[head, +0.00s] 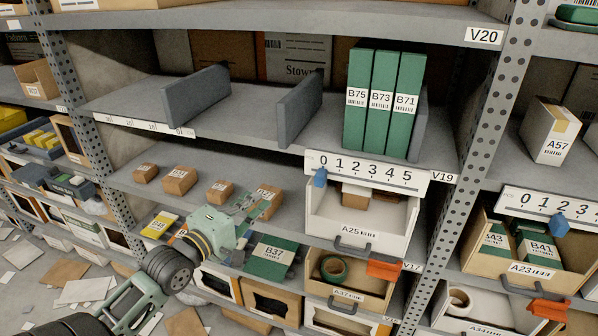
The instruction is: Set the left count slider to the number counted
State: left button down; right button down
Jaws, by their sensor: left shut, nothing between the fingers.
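The left count slider (320,177) is a blue tab on a white scale strip (385,180) on the V19 shelf edge, numbered 0 to 5. The tab sits under the 0. Three green boxes, B75 (357,120), B73 (380,122) and B71 (404,124), stand upright on the shelf above the strip. My left gripper (252,203) is shut and empty, in front of the lower shelf of small cartons, to the left of and lower than the slider. It is apart from the slider. My right gripper is not in view.
A second scale strip (585,227) at right has its blue tab (560,226) near the 2. Below the left strip is the A25 bin (387,222). Grey dividers (298,108) stand on the upper shelf. A rack post (480,130) stands to the right.

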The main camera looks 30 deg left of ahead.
pick_arm(q)
notch_tip(320, 180, up, 2)
jog(key=d, duration=0.1)
jog(key=p, duration=0.3)
send_near(306, 168)
jog(key=w+a, duration=0.4)
jog(key=d, duration=0.2)
jog(key=w+d+p, duration=0.1)
jog(key=shift+d, duration=0.4)
jog(key=shift+f, duration=0.15)
